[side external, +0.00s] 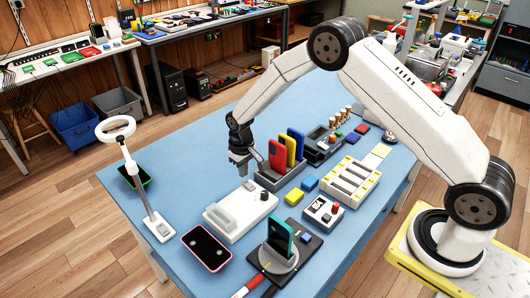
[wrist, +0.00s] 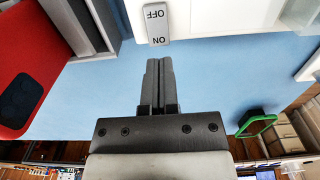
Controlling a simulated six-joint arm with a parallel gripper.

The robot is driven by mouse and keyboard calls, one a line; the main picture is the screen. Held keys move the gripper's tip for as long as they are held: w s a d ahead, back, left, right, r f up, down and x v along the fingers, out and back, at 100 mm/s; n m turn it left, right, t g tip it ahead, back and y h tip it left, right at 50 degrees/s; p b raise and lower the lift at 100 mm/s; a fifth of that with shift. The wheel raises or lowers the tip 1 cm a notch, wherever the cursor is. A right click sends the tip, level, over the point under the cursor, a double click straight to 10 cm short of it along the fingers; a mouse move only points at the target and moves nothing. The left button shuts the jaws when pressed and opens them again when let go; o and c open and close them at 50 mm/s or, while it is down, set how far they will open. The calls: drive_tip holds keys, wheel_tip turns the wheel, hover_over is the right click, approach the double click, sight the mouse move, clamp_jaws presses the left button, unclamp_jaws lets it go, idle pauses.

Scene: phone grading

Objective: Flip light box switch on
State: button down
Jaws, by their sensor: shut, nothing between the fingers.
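The light box (side external: 232,216) is a flat white box on the blue table. In the wrist view its white body (wrist: 235,16) fills the top edge. Its grey rocker switch (wrist: 157,24) is marked OFF and ON, upside down in that view, with ON nearer my fingertips. Which half is pressed in, I cannot tell. My gripper (side external: 241,170) is above the table just behind the light box, pointing down. In the wrist view my gripper (wrist: 158,64) has its fingers together and empty, in line with the switch and apart from it in the picture.
A rack with red (side external: 277,156), yellow and blue phones stands close to the right of my gripper. A ring lamp (side external: 116,128) stands at left, near a green-edged phone (side external: 134,175). A pink-edged phone (side external: 206,247) lies in front.

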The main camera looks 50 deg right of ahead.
sight(246, 182)
drive_tip(key=shift+f, duration=1.25)
idle(1.1)
wheel_tip(246, 182, up, 7)
idle(1.2)
drive_tip(key=shift+r, duration=0.1)
drive_tip(key=s+d+r+t, duration=0.1)
drive_tip(key=s+r, duration=0.3)
drive_tip(key=s, duration=0.8)
drive_tip(key=s+r+t, duration=0.1)
drive_tip(key=s+r, duration=0.4)
drive_tip(key=s, duration=0.6)
drive_tip(key=shift+s+d+r+t, duration=0.3)
drive_tip(key=shift+s+d, duration=0.05)
drive_tip(key=shift+d, duration=0.05)
